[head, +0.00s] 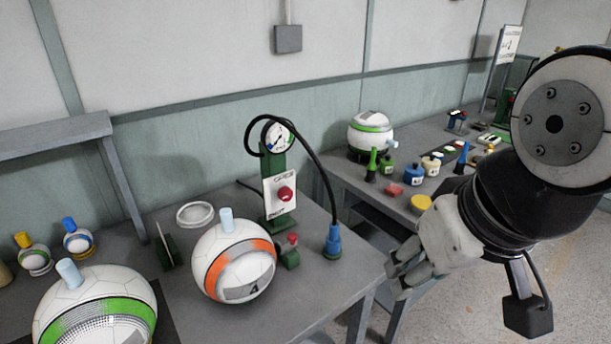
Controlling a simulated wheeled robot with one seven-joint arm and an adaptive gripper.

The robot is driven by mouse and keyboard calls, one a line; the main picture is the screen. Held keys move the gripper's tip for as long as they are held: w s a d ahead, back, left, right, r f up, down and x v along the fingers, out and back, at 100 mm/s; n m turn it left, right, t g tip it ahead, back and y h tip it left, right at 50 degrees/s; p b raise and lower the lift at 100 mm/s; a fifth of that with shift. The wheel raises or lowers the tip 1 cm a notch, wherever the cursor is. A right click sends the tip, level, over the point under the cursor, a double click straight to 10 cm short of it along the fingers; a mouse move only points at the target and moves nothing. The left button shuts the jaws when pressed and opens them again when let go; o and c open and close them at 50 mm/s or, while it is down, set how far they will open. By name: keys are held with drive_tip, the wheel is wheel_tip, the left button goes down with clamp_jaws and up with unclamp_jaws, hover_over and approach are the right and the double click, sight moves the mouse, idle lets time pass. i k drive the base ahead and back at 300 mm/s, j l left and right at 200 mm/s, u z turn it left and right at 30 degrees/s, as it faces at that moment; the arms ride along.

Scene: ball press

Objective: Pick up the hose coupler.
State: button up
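The hose coupler (333,241) is a blue piece at the end of a black hose (318,165). It stands upright near the right edge of the grey table, with the hose rising from its top and arching left to the gauge post. My gripper (396,272) is to the right of the coupler, past the table's right edge, and apart from it. Its fingers point left. They are seen from the side and partly overlap, so their opening is unclear. Nothing shows between them.
A green post with a gauge (279,137) and red button (286,194) stands behind. A white ball with an orange band (235,262) and a small red-topped valve (291,250) lie left of the coupler. A second table behind holds another ball (370,134), pots and brushes.

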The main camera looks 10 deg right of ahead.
sight(334, 239)
drive_tip(key=u, duration=1.25)
drive_tip(key=z, duration=1.3)
drive_tip(key=i+l, duration=0.15)
drive_tip(key=l, duration=0.2)
drive_tip(key=i+l+u, duration=0.15)
drive_tip(key=l, duration=0.15)
drive_tip(key=i+l, duration=0.1)
drive_tip(key=l, duration=0.25)
drive_tip(key=i+l+u, duration=0.15)
drive_tip(key=l, duration=0.2)
drive_tip(key=i+l, duration=0.1)
drive_tip(key=l, duration=0.3)
drive_tip(key=j+u, duration=0.05)
